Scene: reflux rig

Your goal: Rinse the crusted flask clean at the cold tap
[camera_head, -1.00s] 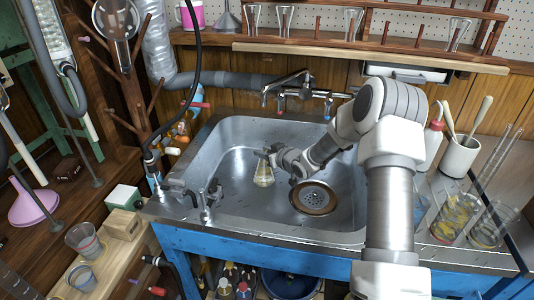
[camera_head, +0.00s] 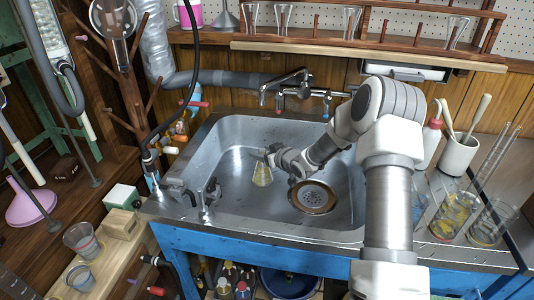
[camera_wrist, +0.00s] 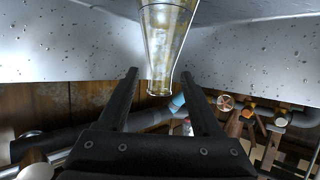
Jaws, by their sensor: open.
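The crusted flask (camera_head: 262,174), clear with yellowish deposits, stands in the left part of the steel sink. In the wrist view the flask (camera_wrist: 165,45) shows upside down, its neck appearing between my two black fingertips with gaps on both sides. My gripper (camera_head: 268,154) is open beside the flask's neck, on its right; it also shows in the wrist view (camera_wrist: 160,73). The blue-marked tap (camera_head: 327,106), which looks like the cold one, is at the back of the sink, right of the red-marked tap (camera_head: 279,103). I see no water running.
The sink (camera_head: 235,135) has a round drain (camera_head: 313,198) right of the flask. Glassware with yellow contents (camera_head: 450,215) and a white pot (camera_head: 459,155) stand on the right. A wooden rack (camera_head: 370,48) hangs behind.

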